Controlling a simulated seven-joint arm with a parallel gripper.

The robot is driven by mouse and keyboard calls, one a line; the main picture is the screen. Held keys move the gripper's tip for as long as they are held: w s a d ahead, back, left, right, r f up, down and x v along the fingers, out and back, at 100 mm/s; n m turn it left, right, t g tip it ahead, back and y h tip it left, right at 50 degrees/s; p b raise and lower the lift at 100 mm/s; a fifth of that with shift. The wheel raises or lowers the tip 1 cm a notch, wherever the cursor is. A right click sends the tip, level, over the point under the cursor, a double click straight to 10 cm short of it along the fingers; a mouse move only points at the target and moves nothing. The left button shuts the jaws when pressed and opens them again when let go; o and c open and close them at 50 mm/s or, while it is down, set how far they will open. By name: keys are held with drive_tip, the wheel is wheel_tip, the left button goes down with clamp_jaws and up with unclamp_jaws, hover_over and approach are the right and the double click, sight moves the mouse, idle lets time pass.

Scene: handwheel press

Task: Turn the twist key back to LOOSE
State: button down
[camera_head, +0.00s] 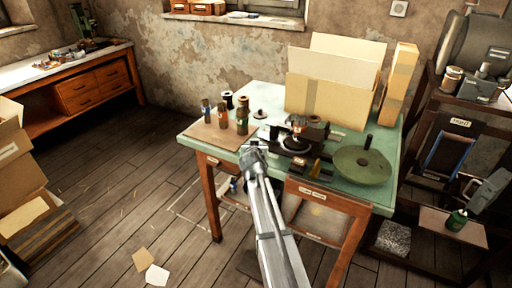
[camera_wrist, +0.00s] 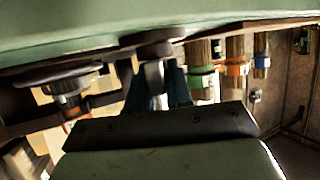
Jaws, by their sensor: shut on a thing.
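My gripper (camera_head: 255,148) is at the front edge of the green-topped table, left of the dark press (camera_head: 296,143). In the wrist view, which looks upside down, its two bluish fingers (camera_wrist: 158,88) are shut on a grey upright piece, which I take to be the twist key (camera_wrist: 154,72). In the head view the key is mostly hidden by my gripper. I cannot read any LOOSE mark or tell the key's angle. A round green wheel or disc (camera_head: 362,166) with a dark knob lies right of the press.
Several banded bottles (camera_head: 242,116) stand on a brown board (camera_head: 205,137) left of my gripper; they also show in the wrist view (camera_wrist: 236,72). Cardboard folders (camera_head: 325,95) stand behind the press. A crowded shelf (camera_head: 440,200) is at the right. The floor at left is mostly clear.

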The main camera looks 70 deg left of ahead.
drive_tip(key=shift+w+n+g+y, duration=0.1)
drive_tip(key=shift+n+g+y, duration=0.3)
drive_tip(key=shift+n+g, duration=3.5)
drive_tip(key=shift+g, duration=0.5)
drive_tip(key=shift+n+g+h, duration=0.5)
drive_tip(key=shift+g, duration=0.1)
drive_tip(key=c, duration=1.1)
unclamp_jaws()
wheel_tip(320, 180, up, 10)
